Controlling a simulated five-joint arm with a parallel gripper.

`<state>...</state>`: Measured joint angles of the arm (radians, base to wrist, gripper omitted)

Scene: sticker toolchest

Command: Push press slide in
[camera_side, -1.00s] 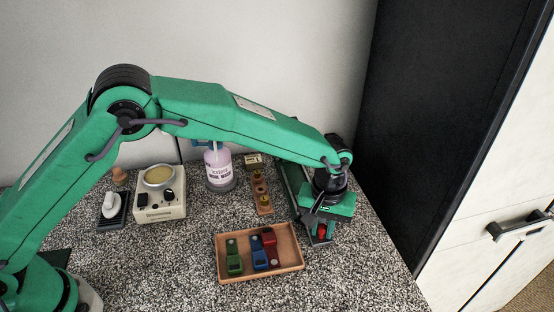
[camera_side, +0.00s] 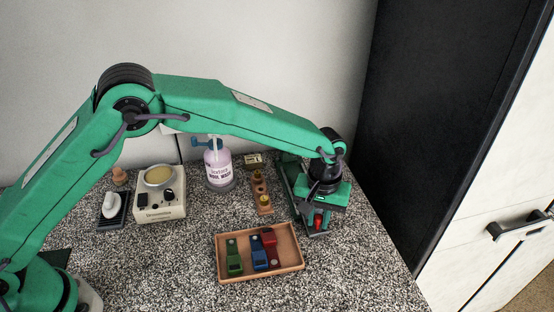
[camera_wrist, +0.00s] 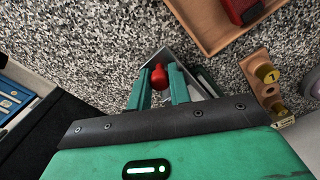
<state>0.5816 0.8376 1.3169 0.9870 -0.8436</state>
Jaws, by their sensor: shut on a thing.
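The press (camera_side: 288,175) stands at the back right of the worktop, mostly hidden behind my gripper. Its slide (camera_wrist: 180,62) shows in the wrist view as a grey metal-edged piece with a red knob (camera_wrist: 158,77) at its front. The red knob also shows in the side view (camera_side: 318,221). My gripper (camera_wrist: 159,88) is shut on the red knob, which sits between its two green fingers. The fingers hide part of the slide, and how deep the slide sits in the press cannot be seen.
A wooden tray (camera_side: 222,274) with green, blue and red stampers lies in front, left of my gripper. A wooden rack (camera_side: 262,194) with yellow-topped pieces stands left of the press. A pump bottle (camera_side: 218,168) and a cream device (camera_side: 160,208) stand further left.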

